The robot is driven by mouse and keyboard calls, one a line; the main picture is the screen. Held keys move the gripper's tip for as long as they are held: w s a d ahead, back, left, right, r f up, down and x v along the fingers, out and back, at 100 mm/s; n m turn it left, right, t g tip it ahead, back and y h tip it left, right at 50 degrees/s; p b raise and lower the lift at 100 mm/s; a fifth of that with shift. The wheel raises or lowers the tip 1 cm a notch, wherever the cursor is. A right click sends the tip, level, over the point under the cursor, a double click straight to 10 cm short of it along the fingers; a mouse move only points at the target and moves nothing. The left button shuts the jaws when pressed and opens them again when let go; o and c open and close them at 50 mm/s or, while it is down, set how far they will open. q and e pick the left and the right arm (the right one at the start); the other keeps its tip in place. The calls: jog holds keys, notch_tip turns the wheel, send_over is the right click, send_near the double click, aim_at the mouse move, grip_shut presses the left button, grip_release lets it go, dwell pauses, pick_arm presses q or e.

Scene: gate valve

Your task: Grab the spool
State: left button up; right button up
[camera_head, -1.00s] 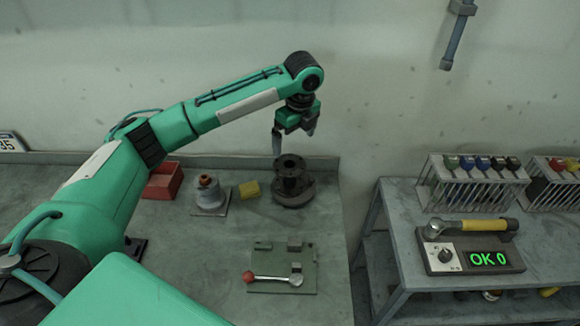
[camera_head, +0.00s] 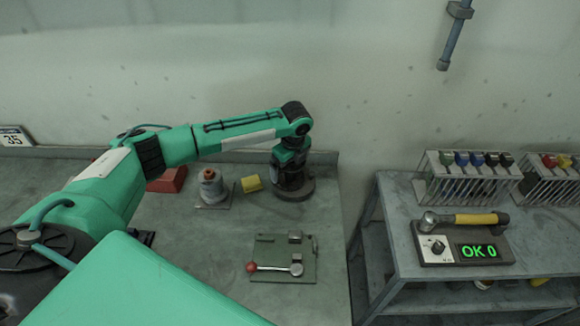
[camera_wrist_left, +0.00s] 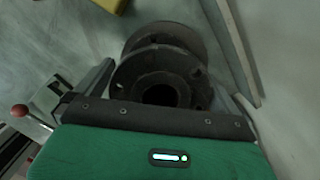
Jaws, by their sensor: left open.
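The spool is a dark, round, flanged metal piece (camera_head: 295,193) standing upright at the back right of the workbench. In the left wrist view, its round flanges and dark central bore (camera_wrist_left: 160,95) show just beyond the gripper's body. My left gripper (camera_head: 290,176) has come down over the spool, pointing down, and covers much of it in the head view. The jaws are open, with a grey finger on either side of the spool in the wrist view. Whether either finger touches it cannot be told. My right gripper is not in view.
A pale cylinder with an orange top (camera_head: 212,187), a yellow block (camera_head: 252,184) and a red bin (camera_head: 168,180) stand left of the spool. A green fixture plate with a red-knobbed lever (camera_head: 283,258) lies in front. A raised ledge (camera_head: 325,158) runs behind.

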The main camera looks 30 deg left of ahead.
pick_arm(q)
jog(key=shift+f, duration=0.15)
jog(key=c, duration=1.7)
jog(key=shift+w, duration=0.15)
jog(key=shift+c, duration=0.2)
jog(key=shift+r, duration=0.2)
